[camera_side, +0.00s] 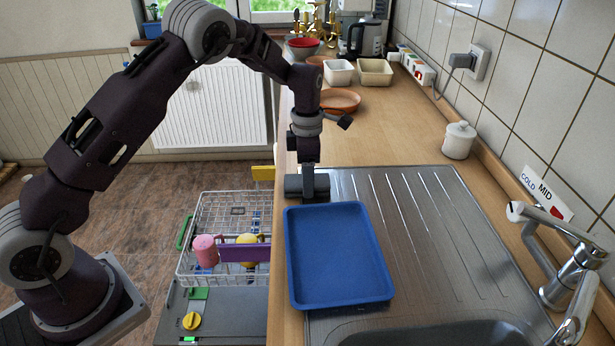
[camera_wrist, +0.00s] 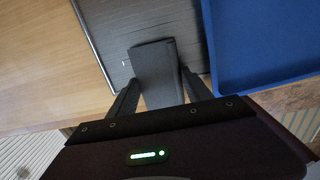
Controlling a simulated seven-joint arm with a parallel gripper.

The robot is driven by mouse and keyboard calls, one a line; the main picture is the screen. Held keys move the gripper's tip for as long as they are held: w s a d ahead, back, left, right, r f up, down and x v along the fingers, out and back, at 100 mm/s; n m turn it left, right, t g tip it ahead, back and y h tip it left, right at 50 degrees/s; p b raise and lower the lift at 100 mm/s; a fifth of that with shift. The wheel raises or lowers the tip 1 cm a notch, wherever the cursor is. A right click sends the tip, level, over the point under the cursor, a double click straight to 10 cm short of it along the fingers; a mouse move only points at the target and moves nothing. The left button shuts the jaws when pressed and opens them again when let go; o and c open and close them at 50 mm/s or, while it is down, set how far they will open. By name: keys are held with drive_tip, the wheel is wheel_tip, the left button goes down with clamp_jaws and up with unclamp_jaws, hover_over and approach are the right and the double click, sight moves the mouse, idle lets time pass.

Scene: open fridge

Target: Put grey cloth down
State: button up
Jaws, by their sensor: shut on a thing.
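My gripper (camera_side: 308,190) is low over the back left corner of the metal draining board, just behind the blue tray. In the wrist view my gripper (camera_wrist: 160,90) has its two fingers on either side of a flat dark grey piece, the grey cloth (camera_wrist: 153,62), and is shut on it. The cloth sticks out past the fingertips over the metal board. I cannot tell whether it touches the board. In the side view the cloth is hard to tell apart from my dark gripper.
The blue tray (camera_side: 338,256) lies close in front of my gripper, on the draining board (camera_side: 425,225). A wire rack (camera_side: 218,210) with a pink cup (camera_side: 205,250) is lower left. Brown dishes (camera_side: 340,100) stand farther back. The board right of the tray is clear.

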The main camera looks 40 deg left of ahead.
drive_tip(key=shift+f, duration=0.1)
drive_tip(key=o, duration=1.6)
wheel_tip(320, 180, up, 12)
drive_tip(key=shift+r, duration=0.2)
drive_tip(key=s+d+r+m+t+h, duration=0.1)
drive_tip(key=s+d+r+m+t, duration=0.15)
drive_tip(key=s+r+m, duration=1)
drive_tip(key=s+d+f+m+t+y, duration=0.1)
drive_tip(key=s+f+m+t, duration=0.2)
drive_tip(key=s+m, duration=1.1)
drive_tip(key=s, duration=0.8)
